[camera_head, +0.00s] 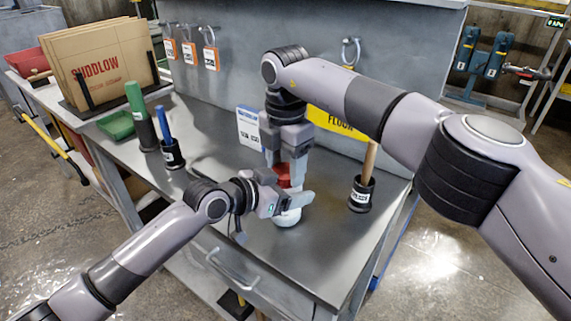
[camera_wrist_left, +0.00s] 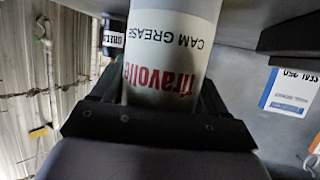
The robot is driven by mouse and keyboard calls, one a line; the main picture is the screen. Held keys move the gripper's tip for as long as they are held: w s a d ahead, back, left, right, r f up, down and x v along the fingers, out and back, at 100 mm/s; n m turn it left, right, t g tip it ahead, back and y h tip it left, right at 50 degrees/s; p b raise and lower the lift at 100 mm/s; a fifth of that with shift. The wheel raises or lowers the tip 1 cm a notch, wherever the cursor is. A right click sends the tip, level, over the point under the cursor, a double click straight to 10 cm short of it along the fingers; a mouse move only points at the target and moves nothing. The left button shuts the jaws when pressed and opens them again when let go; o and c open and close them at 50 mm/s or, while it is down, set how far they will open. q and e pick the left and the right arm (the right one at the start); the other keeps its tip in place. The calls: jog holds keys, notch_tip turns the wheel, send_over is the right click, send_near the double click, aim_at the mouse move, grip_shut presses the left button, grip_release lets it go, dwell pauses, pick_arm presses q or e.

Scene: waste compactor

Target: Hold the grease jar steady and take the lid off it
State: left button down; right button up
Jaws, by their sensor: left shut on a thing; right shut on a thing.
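The white grease jar (camera_head: 287,218) stands near the front of the grey bench top, partly hidden by my left gripper. It also shows in the left wrist view (camera_wrist_left: 165,65), with "CAM GREASE" and red print upside down. My left gripper (camera_head: 290,201) comes in from the left and is shut around the jar's body. The red lid (camera_head: 283,179) is above the left gripper. My right gripper (camera_head: 288,170) points down from above and is shut on the lid. The left gripper hides where lid and jar meet, so I cannot tell whether they touch.
A black holder (camera_head: 361,196) with a wooden handle stands right of the jar. Holders with a blue handle (camera_head: 167,142) and a green handle (camera_head: 140,115) stand left. A white-and-blue card (camera_head: 248,129) is behind my right gripper. The bench's middle left is clear.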

jog(key=n, duration=0.4)
jog(key=o, duration=1.2)
jog(key=shift+c, duration=0.2)
notch_tip(320, 180, up, 4)
jog(key=shift+a+f, duration=0.1)
jog(key=shift+f, duration=0.05)
jog(key=shift+r, duration=0.5)
jog(key=shift+c, duration=0.5)
jog(key=shift+r+m, duration=0.8)
jog(key=shift+m, duration=0.4)
jog(key=m, duration=0.1)
jog(key=r+m, duration=0.1)
jog(key=m, duration=0.1)
jog(key=shift+r+m, duration=0.25)
jog(key=shift+m, duration=0.05)
jog(key=shift+f, duration=3.9)
